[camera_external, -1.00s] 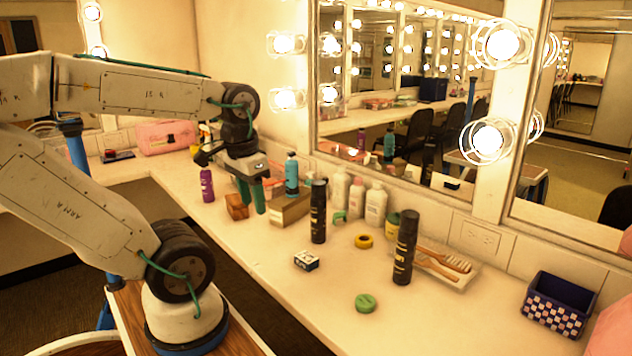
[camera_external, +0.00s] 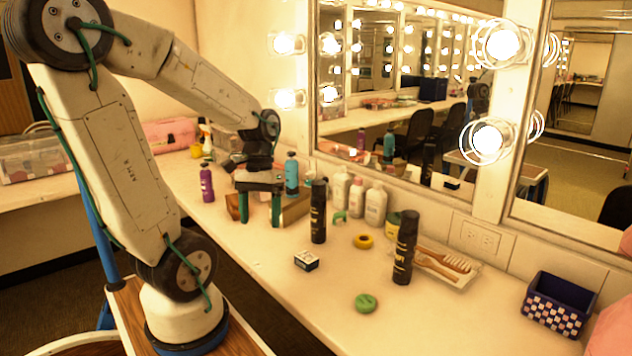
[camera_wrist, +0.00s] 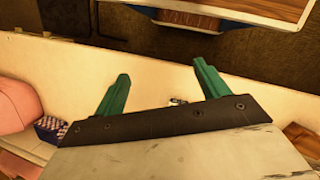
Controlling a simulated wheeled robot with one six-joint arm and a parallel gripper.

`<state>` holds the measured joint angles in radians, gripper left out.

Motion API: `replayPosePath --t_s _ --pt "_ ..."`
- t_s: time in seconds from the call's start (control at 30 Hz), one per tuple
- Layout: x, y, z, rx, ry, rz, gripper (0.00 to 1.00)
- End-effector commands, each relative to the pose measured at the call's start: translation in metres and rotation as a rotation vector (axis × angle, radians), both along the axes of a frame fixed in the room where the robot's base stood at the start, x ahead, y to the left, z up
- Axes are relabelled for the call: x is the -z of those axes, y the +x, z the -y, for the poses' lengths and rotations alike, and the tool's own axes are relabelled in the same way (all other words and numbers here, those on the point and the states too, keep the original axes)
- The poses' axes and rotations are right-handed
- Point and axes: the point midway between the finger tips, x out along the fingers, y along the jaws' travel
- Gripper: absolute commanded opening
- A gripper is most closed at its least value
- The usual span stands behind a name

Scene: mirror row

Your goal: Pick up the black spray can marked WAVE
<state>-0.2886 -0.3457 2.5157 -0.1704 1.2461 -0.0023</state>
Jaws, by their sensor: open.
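Two black spray cans stand upright on the counter in the external view, one in the middle (camera_external: 318,212) and one nearer the front right (camera_external: 405,247). Both have pale lettering running up the side, too small for me to tell which says WAVE. My gripper (camera_external: 259,222) points down over the counter, left of both cans, with its green fingers apart and nothing between them. In the wrist view my gripper (camera_wrist: 160,70) also shows open and empty; neither can is clearly visible there.
Near the middle can are white bottles (camera_external: 375,206), a small box (camera_external: 306,260) and a yellow ring (camera_external: 363,241). A green lid (camera_external: 366,303) and a brush tray (camera_external: 463,280) lie by the front can. A blue bottle (camera_external: 291,175) and purple bottle (camera_external: 207,183) stand near my gripper.

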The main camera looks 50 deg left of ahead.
Motion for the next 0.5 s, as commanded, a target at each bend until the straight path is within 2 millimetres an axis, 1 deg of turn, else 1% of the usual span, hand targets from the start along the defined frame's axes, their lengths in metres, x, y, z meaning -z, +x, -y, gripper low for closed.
replayPosePath --t_s 0.03,0.17,0.27,0.37,0.5 --pt "0.011 0.006 -0.002 -0.07 -0.057 -0.053 0.74" --pt "0.032 0.025 -0.002 -0.258 -0.219 -0.16 0.74" --pt "0.047 0.042 -0.004 -0.416 -0.353 -0.232 0.74" --pt "0.063 0.063 -0.009 -0.584 -0.495 -0.296 0.74" --pt "0.087 0.096 -0.025 -0.837 -0.702 -0.368 0.74"
